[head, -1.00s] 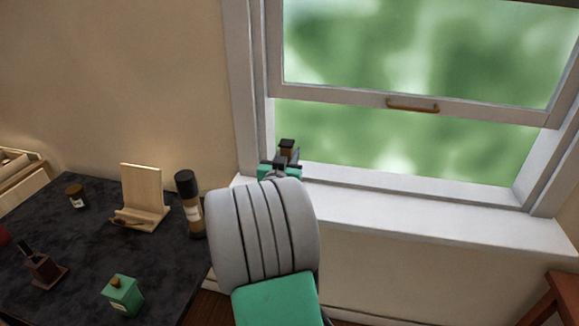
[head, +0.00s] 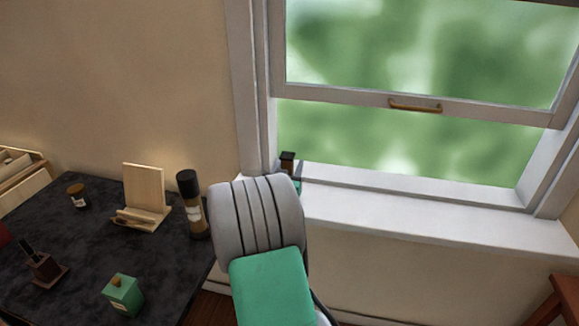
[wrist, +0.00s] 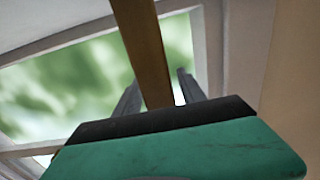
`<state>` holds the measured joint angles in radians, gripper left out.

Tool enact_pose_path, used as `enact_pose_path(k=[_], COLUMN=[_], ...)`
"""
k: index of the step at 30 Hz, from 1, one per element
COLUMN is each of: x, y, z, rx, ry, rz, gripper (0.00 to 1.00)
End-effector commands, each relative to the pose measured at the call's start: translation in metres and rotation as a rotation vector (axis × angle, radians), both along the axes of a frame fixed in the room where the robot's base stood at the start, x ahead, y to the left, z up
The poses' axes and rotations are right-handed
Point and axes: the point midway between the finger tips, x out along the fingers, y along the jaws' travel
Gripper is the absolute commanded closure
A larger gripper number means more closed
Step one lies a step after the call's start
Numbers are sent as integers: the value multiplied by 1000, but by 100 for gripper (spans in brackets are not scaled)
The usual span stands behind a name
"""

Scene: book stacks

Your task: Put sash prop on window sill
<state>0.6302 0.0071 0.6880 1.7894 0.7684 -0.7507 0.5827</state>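The sash prop is a brown upright wooden bar with a dark top (head: 287,158), at the left end of the white window sill (head: 420,214). Its foot is hidden behind my arm. In the wrist view the prop (wrist: 143,45) rises between the two grey fingers of my gripper (wrist: 160,88). A light gap shows between the prop and the right finger, so my gripper looks open around it. The left finger lies close beside the prop. In the head view my wrist hides most of the gripper; only a green edge shows.
The raised sash with a brass handle (head: 415,106) is above the sill. The sill is clear to the right. A reddish-brown stool (head: 560,295) is at lower right.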

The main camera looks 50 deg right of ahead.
Motion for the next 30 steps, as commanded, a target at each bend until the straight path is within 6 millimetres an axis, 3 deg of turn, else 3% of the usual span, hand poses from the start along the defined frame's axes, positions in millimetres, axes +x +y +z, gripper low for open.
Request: enact_pose_path(k=[10, 24, 30], x=[0, -40, -48], y=[0, 99, 111], z=[7, 1, 3], rx=[0, 0, 0], ry=[0, 0, -1], rz=[0, 6, 1], gripper=[49, 49, 49])
